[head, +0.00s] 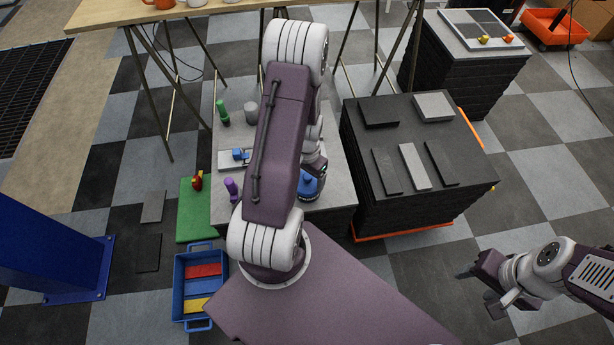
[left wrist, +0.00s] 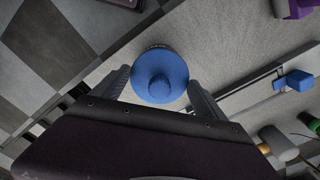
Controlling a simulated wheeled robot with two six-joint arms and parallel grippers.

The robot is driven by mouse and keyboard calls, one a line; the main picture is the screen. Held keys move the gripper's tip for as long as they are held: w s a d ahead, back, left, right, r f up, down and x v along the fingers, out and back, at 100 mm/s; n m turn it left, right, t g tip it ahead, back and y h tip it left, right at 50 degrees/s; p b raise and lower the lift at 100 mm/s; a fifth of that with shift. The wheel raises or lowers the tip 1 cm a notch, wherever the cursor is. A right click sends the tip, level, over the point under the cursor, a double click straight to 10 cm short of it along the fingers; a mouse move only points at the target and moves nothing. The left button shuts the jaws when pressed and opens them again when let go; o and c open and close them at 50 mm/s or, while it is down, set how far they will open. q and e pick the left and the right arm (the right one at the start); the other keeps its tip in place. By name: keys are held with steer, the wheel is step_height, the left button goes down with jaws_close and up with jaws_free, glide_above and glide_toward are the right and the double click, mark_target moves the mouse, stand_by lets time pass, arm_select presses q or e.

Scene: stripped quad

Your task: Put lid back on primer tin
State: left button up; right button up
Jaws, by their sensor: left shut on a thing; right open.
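A round blue lid with a central knob (left wrist: 160,82) sits between the two fingers of my left gripper (left wrist: 157,92) in the left wrist view. In the head view the blue lid (head: 308,188) is low at the near right part of the grey worktop. My left gripper (head: 315,168) is shut on it, partly hidden by my arm. A thin dark rim shows at the lid's far edge; I cannot tell whether the tin is under it. My right gripper (head: 480,288) is open and empty, over the floor at the right.
On the worktop (head: 335,160) stand a grey cylinder (head: 251,112), a green item (head: 222,112), a purple item (head: 231,188) and a blue block (head: 240,155). A black stand with slabs (head: 400,115) is to the right. A blue crate (head: 181,285) lies on the floor.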

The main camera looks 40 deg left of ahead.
arm_select(q)
steer(key=o, duration=1.2)
step_height(320, 180, up, 7)
steer(key=p, duration=0.7)
steer(key=shift+r, duration=0.1)
steer(key=shift+c, duration=0.7)
jaws_close()
steer(key=shift+f, duration=0.3)
